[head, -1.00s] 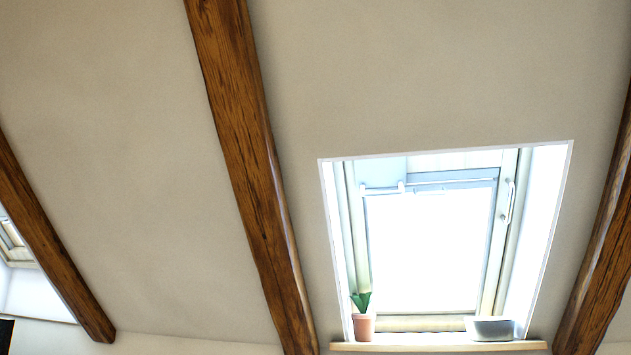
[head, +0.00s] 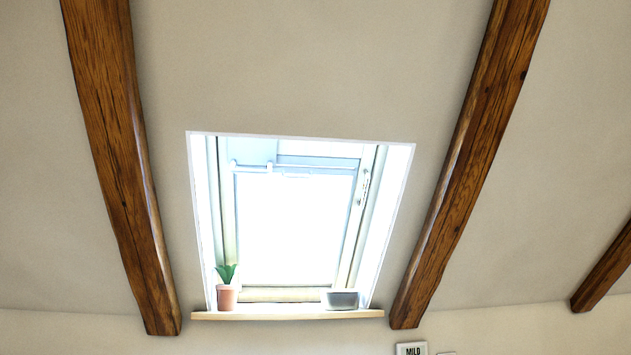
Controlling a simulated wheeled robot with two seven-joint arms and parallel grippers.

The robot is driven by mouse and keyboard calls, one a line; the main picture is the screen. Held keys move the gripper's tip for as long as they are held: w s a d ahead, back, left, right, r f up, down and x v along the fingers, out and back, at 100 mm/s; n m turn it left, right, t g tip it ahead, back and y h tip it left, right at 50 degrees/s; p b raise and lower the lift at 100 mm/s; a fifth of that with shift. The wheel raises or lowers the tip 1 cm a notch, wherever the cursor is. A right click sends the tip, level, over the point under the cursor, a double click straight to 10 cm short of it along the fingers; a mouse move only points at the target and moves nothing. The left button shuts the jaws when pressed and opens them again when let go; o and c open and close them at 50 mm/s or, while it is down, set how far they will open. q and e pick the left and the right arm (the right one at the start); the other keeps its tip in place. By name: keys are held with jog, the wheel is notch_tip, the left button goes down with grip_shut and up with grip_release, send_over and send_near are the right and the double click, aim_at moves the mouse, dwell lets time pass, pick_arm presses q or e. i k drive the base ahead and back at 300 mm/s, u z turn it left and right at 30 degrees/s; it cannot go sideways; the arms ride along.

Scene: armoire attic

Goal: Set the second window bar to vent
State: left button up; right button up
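A roof window (head: 295,225) is set in the sloped wall, left of the picture's middle. A pale horizontal bar (head: 300,168) runs across the top of its sash, with small mounts at its left end. A small pale fitting (head: 364,186) is on the right side of the frame near the top. The pane is very bright, so the bar's exact setting cannot be told. Neither of my grippers is in view.
A wooden sill (head: 285,315) under the window holds a potted plant (head: 227,290) at left and a grey container (head: 342,299) at right. Dark wooden beams (head: 120,160) flank the window. A small framed sign (head: 411,349) shows at the bottom edge.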

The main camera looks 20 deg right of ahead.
aim_at(241, 151)
jog(key=z, duration=0.4)
jog(key=i, duration=0.8)
jog(key=u, duration=0.65)
jog(key=i, duration=0.7)
jog(key=u, duration=0.65)
